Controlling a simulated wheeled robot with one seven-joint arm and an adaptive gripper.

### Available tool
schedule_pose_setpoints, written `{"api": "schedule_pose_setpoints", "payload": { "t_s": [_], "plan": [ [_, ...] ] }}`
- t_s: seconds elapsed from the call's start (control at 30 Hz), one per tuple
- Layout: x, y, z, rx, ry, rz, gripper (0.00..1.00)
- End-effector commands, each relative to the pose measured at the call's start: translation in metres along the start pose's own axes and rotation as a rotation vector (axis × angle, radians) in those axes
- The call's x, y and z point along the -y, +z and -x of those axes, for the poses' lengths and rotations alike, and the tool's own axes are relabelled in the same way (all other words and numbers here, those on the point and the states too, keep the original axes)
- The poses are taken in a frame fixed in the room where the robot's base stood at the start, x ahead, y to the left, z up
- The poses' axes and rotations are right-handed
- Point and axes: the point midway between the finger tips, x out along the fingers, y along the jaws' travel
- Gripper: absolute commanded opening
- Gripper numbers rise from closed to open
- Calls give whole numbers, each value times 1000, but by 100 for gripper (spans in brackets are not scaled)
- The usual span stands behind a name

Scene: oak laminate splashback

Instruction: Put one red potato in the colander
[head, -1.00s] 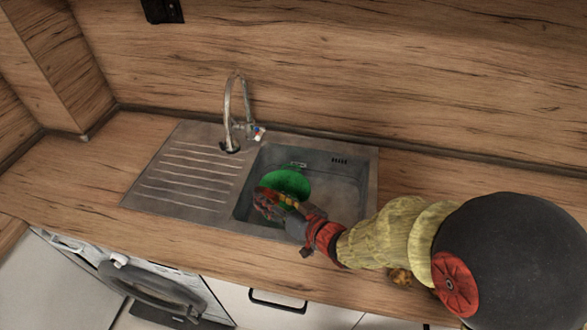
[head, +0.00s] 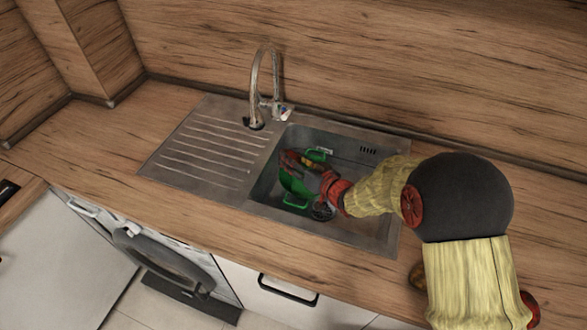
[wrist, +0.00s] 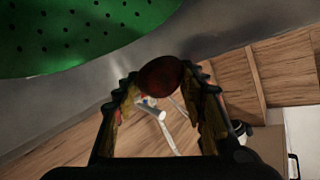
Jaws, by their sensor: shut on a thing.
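The green colander (head: 296,186) is in the sink basin, partly hidden by my gripper and forearm. Its perforated wall (wrist: 70,38) fills the upper left of the wrist view. My gripper (head: 290,160) is down in the basin area over the colander. In the wrist view my gripper (wrist: 163,82) is shut on a dark red potato (wrist: 160,75), held between the two fingertips. The potato appears beside the colander wall there, apart from it in the picture. I cannot tell its height over the colander, and it is not clear in the head view.
The steel sink (head: 370,225) has a ribbed drainer (head: 207,155) at left and a tall tap (head: 256,90) behind. A brownish round thing (head: 418,274) lies on the counter, partly hidden by my arm. The counter left of the sink is clear.

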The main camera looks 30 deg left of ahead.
Motion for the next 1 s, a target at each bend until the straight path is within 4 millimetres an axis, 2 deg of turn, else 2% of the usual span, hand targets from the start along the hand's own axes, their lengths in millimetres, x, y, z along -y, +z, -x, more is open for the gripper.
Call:
{"api": "schedule_pose_setpoints", "payload": {
  "t_s": [0.23, 0.4, 0.83, 0.87, 1.0],
  "plan": [
    [-11, 9, -14, -1, 0, 0, 13],
    [-20, 33, -20, 0, 1, 0, 13],
    [-21, 36, -21, -2, 0, 0, 12],
    [-21, 36, -21, -1, 0, 0, 42],
    [-21, 36, -21, -1, 0, 0, 50]
  ]
}}
